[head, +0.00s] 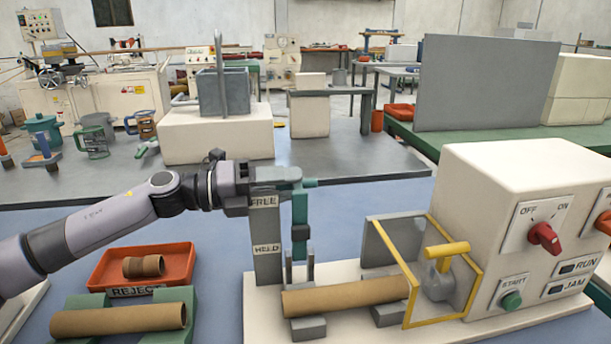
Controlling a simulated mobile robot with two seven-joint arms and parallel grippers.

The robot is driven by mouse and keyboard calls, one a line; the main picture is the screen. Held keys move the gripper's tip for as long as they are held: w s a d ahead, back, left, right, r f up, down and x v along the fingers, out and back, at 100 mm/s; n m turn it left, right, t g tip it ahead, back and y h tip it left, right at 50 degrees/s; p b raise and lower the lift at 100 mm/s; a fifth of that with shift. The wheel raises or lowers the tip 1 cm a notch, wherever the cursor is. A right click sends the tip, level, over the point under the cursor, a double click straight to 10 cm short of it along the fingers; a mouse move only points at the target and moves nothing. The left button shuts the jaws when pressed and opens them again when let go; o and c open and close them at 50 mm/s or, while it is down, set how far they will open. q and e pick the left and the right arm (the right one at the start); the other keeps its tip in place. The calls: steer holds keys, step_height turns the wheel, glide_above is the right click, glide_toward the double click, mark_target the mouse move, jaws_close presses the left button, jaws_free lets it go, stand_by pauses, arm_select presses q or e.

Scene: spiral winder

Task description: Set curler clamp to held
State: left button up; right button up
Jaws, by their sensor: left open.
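The curler clamp post (266,222) is a grey upright labelled FREE near the top and HELD lower down. Beside it stands a teal upright part (300,208) with a dark block and a grey forked end above a brown cardboard tube (345,296). The tube lies on grey cradles. A teal piece reaches right at the top, level with FREE. My left gripper (284,180) is open at this top part, by the FREE label. It partly hides the top, and I cannot tell whether it touches. My right gripper is not in view.
Right of the tube are a yellow-framed guard (407,323) and a cream machine box (530,180) with a red OFF/ON knob (544,237) and green START button (511,300). Left are an orange REJECT tray (107,270) and another tube (118,320) on green supports.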

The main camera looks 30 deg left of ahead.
mark_target(305, 184)
arm_select(q)
steer(key=shift+p+x, duration=0.4)
steer(key=shift+x, duration=1.4)
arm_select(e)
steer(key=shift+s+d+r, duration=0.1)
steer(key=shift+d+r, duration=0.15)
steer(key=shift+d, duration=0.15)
arm_select(q)
jaws_close()
steer(key=shift+f, duration=0.1)
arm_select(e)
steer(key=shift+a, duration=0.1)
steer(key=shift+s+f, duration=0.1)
